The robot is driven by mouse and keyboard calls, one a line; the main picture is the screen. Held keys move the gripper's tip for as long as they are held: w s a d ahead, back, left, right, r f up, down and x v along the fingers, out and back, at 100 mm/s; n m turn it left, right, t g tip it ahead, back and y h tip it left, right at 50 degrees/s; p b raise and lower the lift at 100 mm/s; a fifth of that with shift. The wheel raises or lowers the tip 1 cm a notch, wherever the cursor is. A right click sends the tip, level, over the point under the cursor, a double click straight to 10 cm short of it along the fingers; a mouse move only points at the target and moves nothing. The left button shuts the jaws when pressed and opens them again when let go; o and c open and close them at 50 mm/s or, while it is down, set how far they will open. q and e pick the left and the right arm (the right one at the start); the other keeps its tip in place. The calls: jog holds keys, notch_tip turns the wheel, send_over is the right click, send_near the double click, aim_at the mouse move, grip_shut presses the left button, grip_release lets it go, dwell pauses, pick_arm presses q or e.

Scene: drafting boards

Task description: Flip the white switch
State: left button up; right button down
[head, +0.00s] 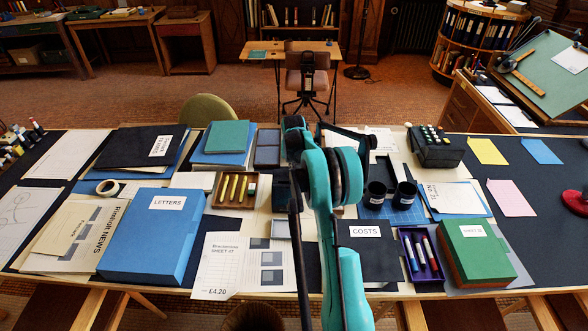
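I cannot make out a white switch anywhere in the head view; it may be too small or hidden behind my arm. One teal and black arm of mine, which I take to be the right, rises from the bottom centre and covers the middle of the long table (215,308). Its far end, with dark parts, is above the table's back middle. I cannot make out its fingertips or whether they are open. A dark object (282,192) is partly hidden just left of this arm. My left gripper is not in view.
A blue LETTERS box (152,238), a pencil tray (210,203) and papers lie left of the arm. Two dark cups (375,195), a black keyed machine (436,147), a purple marker tray (408,276) and a green box (477,251) stand right. A red object (576,203) is at the right edge.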

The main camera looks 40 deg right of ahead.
aim_at(294, 175)
jog(key=p+v, duration=0.2)
jog(key=v, duration=0.1)
jog(key=p+v, duration=0.1)
jog(key=shift+w+d+r, duration=0.1)
jog(key=shift+w+r, duration=0.1)
jog(key=shift+r, duration=0.15)
jog(key=s+a+p+v, duration=0.1)
jog(key=p+v, duration=0.1)
jog(key=v, duration=0.7)
jog(key=shift+s, duration=0.15)
jog(key=shift+f, duration=0.1)
